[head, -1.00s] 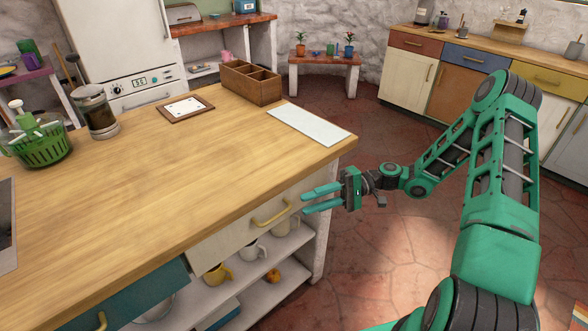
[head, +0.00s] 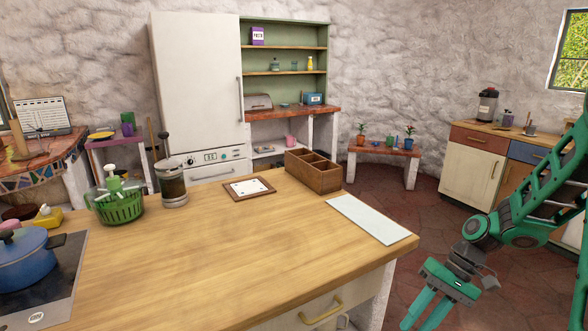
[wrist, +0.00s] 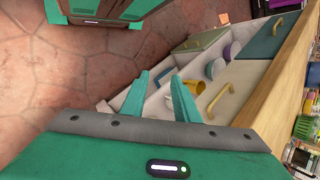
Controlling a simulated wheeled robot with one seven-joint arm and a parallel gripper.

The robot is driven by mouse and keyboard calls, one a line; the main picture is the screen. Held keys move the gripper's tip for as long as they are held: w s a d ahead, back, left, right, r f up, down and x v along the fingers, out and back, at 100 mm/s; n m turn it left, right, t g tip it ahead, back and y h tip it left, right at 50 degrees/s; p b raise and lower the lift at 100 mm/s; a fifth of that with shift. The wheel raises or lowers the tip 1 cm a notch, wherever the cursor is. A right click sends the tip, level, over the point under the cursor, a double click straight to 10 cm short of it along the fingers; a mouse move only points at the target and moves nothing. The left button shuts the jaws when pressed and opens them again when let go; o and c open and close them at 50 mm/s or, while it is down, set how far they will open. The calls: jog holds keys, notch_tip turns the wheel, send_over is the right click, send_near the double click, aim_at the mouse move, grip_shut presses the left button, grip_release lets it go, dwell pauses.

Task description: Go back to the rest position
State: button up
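My green gripper (head: 424,308) is at the lower right of the head view, over the floor beside the counter's right end. Its fingers point down and toward the lower left, and their tips are near the frame's bottom edge. In the wrist view my gripper (wrist: 159,80) shows its two fingers apart, with nothing between them. It is open and empty. The wooden counter (head: 230,245) stands to its left. A drawer front with a brass handle (head: 322,311) is near the fingers in the head view.
On the counter are a wooden divided box (head: 313,172), a white panel (head: 372,218), a framed card (head: 248,188), a French press (head: 172,185), a green basket (head: 120,206) and a blue pot (head: 24,260) on the hob. Tiled floor (head: 420,205) is open behind the counter's right end.

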jog(key=s+d+r+m+t+h, duration=0.1)
jog(key=s+d+r+m+h, duration=0.1)
jog(key=s+d+r, duration=0.4)
jog(key=s+d+r+m+t+h, duration=0.2)
jog(key=s+d+r, duration=0.4)
jog(key=s, duration=0.7)
notch_tip(320, 180, up, 2)
jog(key=shift+s+m+h, duration=0.15)
jog(key=shift+m+h, duration=0.35)
jog(key=shift+h, duration=0.7)
